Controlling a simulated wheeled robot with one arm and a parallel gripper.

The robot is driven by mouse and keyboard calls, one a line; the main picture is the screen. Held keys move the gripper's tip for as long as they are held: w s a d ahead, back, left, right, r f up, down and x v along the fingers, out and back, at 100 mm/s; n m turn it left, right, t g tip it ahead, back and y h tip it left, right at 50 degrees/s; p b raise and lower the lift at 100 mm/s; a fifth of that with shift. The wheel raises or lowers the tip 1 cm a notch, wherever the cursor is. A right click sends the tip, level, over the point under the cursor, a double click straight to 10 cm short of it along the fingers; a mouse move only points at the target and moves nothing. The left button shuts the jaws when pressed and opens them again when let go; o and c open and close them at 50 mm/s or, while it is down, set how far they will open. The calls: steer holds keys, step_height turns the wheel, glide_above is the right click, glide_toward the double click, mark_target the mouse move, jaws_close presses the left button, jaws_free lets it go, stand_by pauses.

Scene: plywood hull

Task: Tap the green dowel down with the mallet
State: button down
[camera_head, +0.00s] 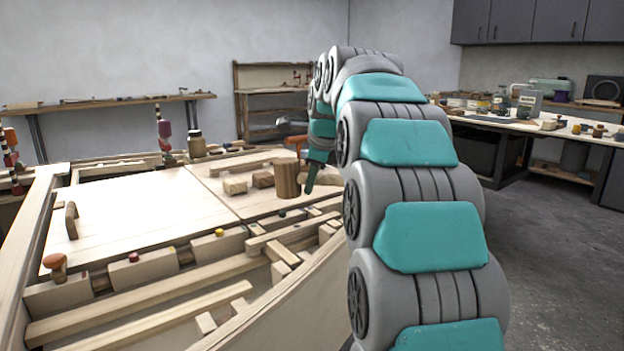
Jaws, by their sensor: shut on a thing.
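The green dowel (282,213) shows as a small green end on top of a pale block along the near frame of the bench. A brown wooden cylinder, which looks like the mallet's head (287,180), hangs just above and behind it in the picture. I cannot tell the gap between them. My gripper (309,176) is at the far end of my arm, beside the mallet head, and is shut on the mallet. The grip itself is mostly hidden by my arm and is small.
A yellow dowel (219,232) and a red dowel (133,257) sit in blocks to the left. An orange-brown knob (55,262) stands at the near left. Pale plywood panels (140,215) are mostly clear.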

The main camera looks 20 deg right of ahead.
step_height(320, 180, down, 5)
steer(key=shift+f+b, duration=0.15)
steer(key=shift+b, duration=0.9)
steer(key=shift+r+p, duration=0.3)
steer(key=shift+r, duration=0.2)
step_height(320, 180, up, 5)
steer(key=p, duration=0.3)
steer(key=shift+f, duration=0.25)
steer(key=shift+f, duration=0.55)
